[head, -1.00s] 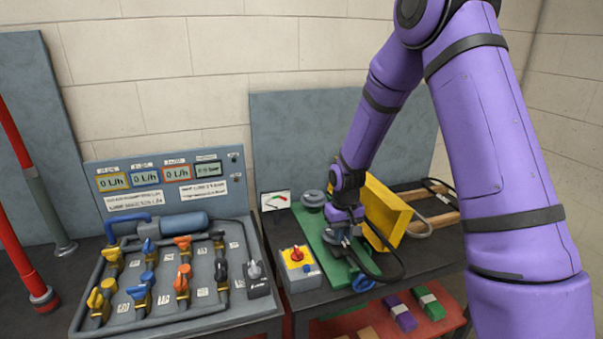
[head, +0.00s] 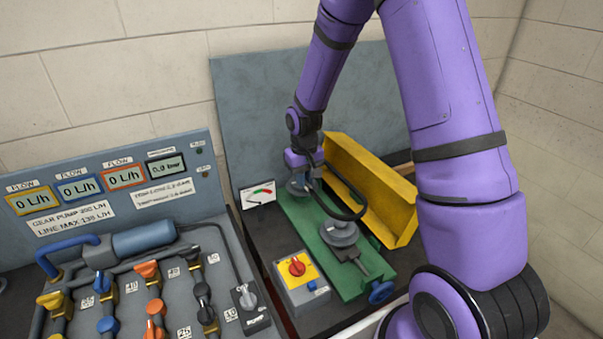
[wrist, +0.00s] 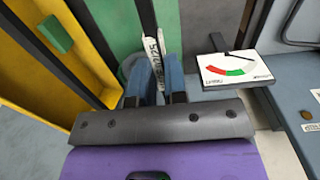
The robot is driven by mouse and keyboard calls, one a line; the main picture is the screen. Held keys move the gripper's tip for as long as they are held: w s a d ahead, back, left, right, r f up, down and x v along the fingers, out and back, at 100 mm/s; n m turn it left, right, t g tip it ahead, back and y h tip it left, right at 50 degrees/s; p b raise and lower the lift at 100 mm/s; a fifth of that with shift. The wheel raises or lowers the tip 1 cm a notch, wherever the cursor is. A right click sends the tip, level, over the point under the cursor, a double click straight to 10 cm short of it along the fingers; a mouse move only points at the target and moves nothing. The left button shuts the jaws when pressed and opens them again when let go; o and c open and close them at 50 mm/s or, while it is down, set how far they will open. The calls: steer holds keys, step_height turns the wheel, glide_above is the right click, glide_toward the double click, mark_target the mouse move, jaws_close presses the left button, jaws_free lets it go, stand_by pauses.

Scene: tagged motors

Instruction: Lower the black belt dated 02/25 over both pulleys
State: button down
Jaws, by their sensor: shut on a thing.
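My gripper (head: 304,180) is shut on the black belt (head: 352,192), at the back end of the green base plate (head: 325,266). In the wrist view, a white tag reading 02/25 (wrist: 154,62) shows between the fingers (wrist: 157,88). The belt loop reaches forward from the gripper, and its near end appears over or just above the near grey pulley (head: 341,236). I cannot tell if it touches. The far grey pulley (head: 294,189) is at the gripper and partly hidden by it.
The yellow guard (head: 365,185) stands tilted open along the plate's right side. A switch box (head: 297,290) with a red knob is in front left. A gauge (head: 258,194) stands at the back left. A blue handwheel (head: 382,292) is at the front. The pump panel (head: 120,190) fills the left.

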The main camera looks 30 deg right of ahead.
steer(key=shift+f, duration=4.75)
steer(key=c, duration=1.1)
jaws_free()
